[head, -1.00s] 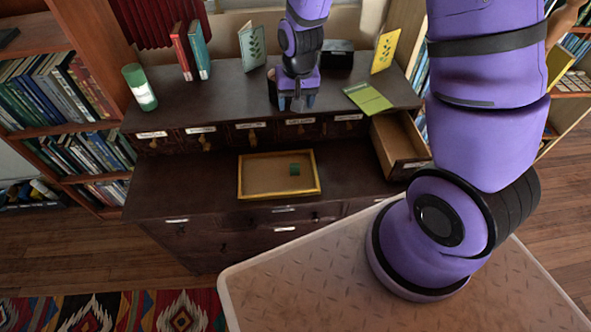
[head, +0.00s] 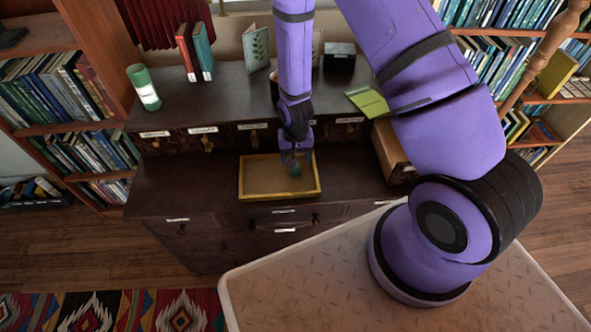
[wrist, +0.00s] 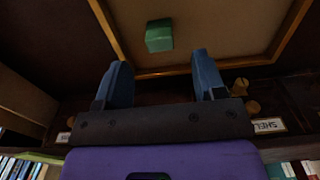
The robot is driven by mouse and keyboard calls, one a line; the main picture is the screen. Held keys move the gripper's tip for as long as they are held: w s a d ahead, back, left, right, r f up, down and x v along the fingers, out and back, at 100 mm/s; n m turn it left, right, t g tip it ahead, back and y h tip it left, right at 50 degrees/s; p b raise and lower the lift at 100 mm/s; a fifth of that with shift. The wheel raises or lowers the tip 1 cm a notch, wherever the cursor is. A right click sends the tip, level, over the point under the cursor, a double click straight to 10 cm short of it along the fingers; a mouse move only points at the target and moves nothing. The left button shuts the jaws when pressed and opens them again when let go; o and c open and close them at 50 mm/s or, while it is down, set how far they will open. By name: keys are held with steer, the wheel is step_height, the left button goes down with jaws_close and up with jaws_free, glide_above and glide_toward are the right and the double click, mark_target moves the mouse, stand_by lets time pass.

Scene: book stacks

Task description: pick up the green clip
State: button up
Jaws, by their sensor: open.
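The green clip (head: 295,170) is a small green block lying in the yellow-rimmed tray (head: 250,197), toward its right side. It also shows in the wrist view (wrist: 159,36), ahead of the gap between my fingers and apart from them. My gripper (head: 291,158) is just above the clip in the head view and partly overlaps it. In the wrist view my gripper (wrist: 160,82) has its two blue fingers spread with nothing between them. The tray's yellow rim (wrist: 160,73) crosses the wrist view.
The tray lies on the dark cabinet's lower top (head: 190,180). On the upper ledge stand a green-and-white can (head: 143,88), red (head: 185,52) and teal books (head: 203,50), a leaf-pattern card (head: 256,48) and a black box (head: 339,57).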

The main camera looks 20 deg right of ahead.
steer(key=shift+f, duration=2.9)
steer(key=c, duration=1)
